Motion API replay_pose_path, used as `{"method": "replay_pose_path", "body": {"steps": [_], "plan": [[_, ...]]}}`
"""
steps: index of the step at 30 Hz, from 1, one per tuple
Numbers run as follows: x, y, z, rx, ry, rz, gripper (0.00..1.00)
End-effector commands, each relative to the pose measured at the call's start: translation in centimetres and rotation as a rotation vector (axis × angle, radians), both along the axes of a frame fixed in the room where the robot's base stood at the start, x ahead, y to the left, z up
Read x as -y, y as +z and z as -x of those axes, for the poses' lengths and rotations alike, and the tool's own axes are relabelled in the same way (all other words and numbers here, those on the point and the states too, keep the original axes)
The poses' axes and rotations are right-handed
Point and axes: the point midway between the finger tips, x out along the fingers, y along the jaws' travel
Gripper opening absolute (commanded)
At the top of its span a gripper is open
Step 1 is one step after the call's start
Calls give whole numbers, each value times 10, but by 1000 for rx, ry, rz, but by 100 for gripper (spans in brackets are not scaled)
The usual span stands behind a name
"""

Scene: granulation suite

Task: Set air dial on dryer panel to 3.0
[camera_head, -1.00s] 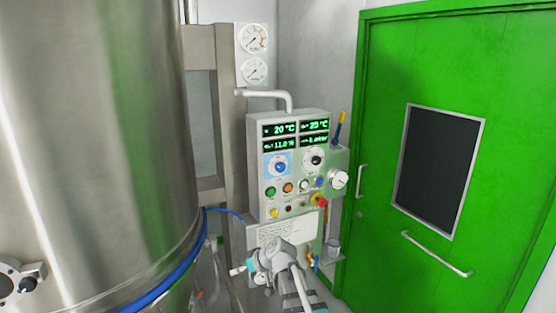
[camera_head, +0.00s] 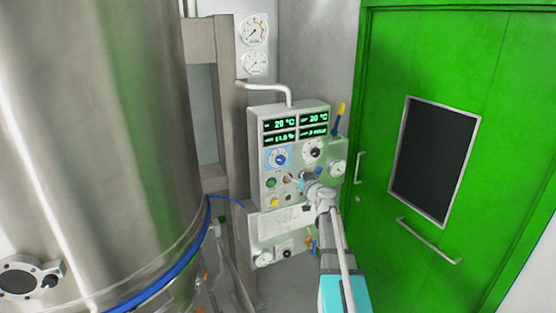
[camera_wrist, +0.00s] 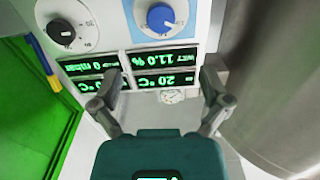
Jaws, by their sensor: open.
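The dryer panel (camera_head: 254,170) is a pale box with green displays in the head view. A blue knob (camera_head: 280,159) on a blue plate sits under the displays, with a black knob (camera_head: 314,152) on a white scale to its right. I cannot read which is the air dial. In the wrist view, the panel appears upside down, with the blue knob (camera_wrist: 160,18) and black knob (camera_wrist: 62,32) at the top. My gripper (camera_head: 303,182) is in front of the lower panel, below the black knob. Its fingers (camera_wrist: 161,77) are apart, with nothing between them.
A large steel vessel (camera_head: 90,130) stands at the left. A green door (camera_head: 490,130) with handles is at the right. Lower buttons (camera_head: 271,183) and a side gauge (camera_head: 338,169) are near my gripper. Two gauges (camera_head: 254,45) hang above the panel.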

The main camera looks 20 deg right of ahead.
Motion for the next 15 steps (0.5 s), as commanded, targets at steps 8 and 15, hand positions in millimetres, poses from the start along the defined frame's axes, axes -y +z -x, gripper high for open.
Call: {"method": "replay_pose_path", "body": {"steps": [8, 15], "plan": [[-1, 0, -1, -1, 2, -1, 96], [0, 0, -14, -1, 2, -1, 96]]}}
